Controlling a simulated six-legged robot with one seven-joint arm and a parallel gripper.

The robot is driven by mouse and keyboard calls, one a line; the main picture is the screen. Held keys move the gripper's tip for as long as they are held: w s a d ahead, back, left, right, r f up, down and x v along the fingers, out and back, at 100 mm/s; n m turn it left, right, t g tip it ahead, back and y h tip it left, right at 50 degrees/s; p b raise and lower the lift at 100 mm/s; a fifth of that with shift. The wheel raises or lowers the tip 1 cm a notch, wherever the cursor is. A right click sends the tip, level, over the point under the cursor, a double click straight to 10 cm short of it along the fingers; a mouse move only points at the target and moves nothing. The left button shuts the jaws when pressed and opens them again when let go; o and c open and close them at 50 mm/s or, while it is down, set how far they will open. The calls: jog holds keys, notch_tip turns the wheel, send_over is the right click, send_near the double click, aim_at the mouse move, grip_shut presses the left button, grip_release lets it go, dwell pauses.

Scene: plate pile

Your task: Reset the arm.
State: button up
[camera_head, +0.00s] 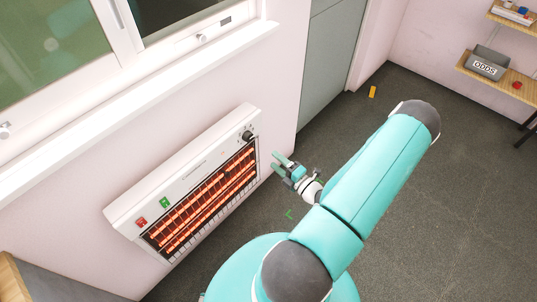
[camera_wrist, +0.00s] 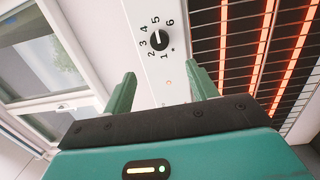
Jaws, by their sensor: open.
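My gripper (camera_head: 281,161) is at the end of my teal arm (camera_head: 378,165), in front of the right end of a wall heater (camera_head: 185,172). In the wrist view my gripper (camera_wrist: 163,80) shows two green fingers spread apart with nothing between them. Beyond the fingers is the heater's black knob (camera_wrist: 158,40), with the numbers 1 to 6 around it. The knob also shows in the head view (camera_head: 247,135). The fingers appear apart from it. The heater's bars (camera_wrist: 262,50) glow orange.
A window (camera_head: 150,35) is above the heater. A grey door (camera_head: 330,65) stands to its right. A grey box marked ODDS (camera_head: 487,64) sits on a wall shelf (camera_head: 467,61). A small yellow block (camera_head: 372,91) lies on the dark floor (camera_head: 440,210), which is mostly clear at right.

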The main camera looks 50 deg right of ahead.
jog(key=shift+s, duration=0.3)
dwell(0.4)
jog(key=w+a+r+n+g+y, duration=0.2)
jog(key=a+r+n+g+y, duration=0.55)
jog(key=n, duration=0.75)
jog(key=w+a+r+n+g+y, duration=0.35)
jog(key=a+r+n+g, duration=0.45)
jog(key=a+r+n, duration=0.45)
jog(key=s+a+r+n+t+h, duration=0.1)
jog(key=s+a+r+n+h, duration=0.3)
jog(key=r+n, duration=0.5)
jog(key=s+a+r+n+t+h, duration=0.1)
jog(key=s+a+r+n+h, duration=0.3)
jog(key=r+n, duration=0.5)
jog(key=a+n+h, duration=0.2)
jog(key=n, duration=0.7)
jog(key=shift+a, duration=0.2)
